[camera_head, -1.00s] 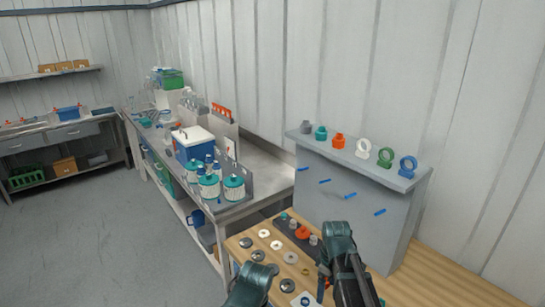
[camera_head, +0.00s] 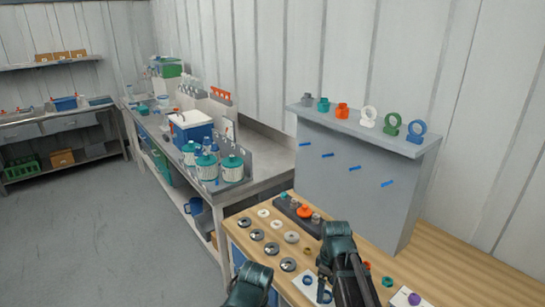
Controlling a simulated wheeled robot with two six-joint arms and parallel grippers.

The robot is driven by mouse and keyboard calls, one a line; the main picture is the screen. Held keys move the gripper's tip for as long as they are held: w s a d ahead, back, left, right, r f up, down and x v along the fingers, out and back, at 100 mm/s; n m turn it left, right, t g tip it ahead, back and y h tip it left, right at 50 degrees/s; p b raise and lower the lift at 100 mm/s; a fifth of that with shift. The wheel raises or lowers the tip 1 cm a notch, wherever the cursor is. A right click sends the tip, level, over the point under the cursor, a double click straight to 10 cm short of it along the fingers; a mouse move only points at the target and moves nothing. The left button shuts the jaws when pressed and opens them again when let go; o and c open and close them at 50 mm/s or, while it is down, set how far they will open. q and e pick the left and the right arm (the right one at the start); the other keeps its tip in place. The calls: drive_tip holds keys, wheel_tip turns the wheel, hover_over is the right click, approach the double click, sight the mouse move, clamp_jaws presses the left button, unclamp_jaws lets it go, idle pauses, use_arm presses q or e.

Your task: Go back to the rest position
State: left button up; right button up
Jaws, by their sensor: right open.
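My right arm comes in at the bottom centre over the wooden table. Its gripper (camera_head: 324,284) is low over the near part of the table, by a white card with a blue ring (camera_head: 308,281). The jaws are open and I see nothing held; the arm partly hides them. Of my left arm, only a dark link shows at the bottom edge, left of the right arm; its gripper is out of the picture.
The wooden table (camera_head: 452,262) holds several discs, rings and a dark tray of fittings (camera_head: 280,202). A grey stand (camera_head: 345,190) with coloured fittings and rings on top rises behind. A metal bench (camera_head: 262,160) with vessels is further left. Grey floor (camera_head: 90,235) is clear at left.

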wheel_tip(320, 180, down, 2)
drive_tip(key=shift+f+b, duration=0.1)
drive_tip(key=shift+b, duration=0.6)
wheel_tip(320, 180, up, 7)
drive_tip(key=p, duration=0.6)
drive_tip(key=shift+s+f, duration=0.1)
drive_tip(key=shift+f, duration=0.1)
drive_tip(key=shift+s+a+n, duration=0.3)
drive_tip(key=shift+s+a, duration=0.6)
drive_tip(key=shift+a, duration=0.25)
drive_tip(key=shift+f, duration=0.1)
drive_tip(key=shift+a, duration=0.1)
